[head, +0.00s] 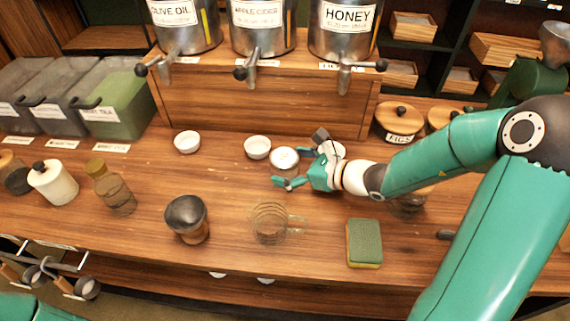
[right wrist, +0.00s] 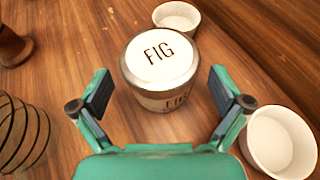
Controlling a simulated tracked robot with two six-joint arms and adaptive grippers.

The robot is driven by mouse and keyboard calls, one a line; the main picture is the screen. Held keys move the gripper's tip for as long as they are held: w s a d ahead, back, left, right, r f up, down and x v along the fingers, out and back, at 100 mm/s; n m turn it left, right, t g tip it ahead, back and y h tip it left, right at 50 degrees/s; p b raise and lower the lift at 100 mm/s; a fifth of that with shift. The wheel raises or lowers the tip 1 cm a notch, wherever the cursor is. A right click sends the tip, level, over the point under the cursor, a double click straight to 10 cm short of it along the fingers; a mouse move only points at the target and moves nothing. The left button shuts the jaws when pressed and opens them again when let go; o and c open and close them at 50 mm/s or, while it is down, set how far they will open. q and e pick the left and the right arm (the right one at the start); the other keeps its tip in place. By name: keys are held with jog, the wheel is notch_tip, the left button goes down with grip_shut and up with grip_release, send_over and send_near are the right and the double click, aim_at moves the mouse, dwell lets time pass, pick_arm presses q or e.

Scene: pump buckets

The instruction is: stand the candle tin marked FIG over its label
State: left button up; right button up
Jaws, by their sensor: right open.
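The candle tin marked FIG (right wrist: 160,60) stands upright, with a white top and a glassy side, in the right wrist view. In the head view it is the low white round tin (head: 284,157) left of my right gripper. My right gripper (head: 282,181) is open, its fingers pointing left. In the right wrist view its fingertips (right wrist: 160,90) lie on either side of the tin's near side, with gaps to it. A small label (head: 328,66) on the raised wooden ledge seems to begin with FI; its end is hidden. My left gripper is not in view.
White bowls stand close to the tin, one beyond it (right wrist: 178,15) and one beside the right finger (right wrist: 282,142). Metal dispensers with taps (head: 343,35) overhang the ledge.

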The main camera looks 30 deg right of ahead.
jog(key=shift+x, duration=0.8)
jog(key=c, duration=1.5)
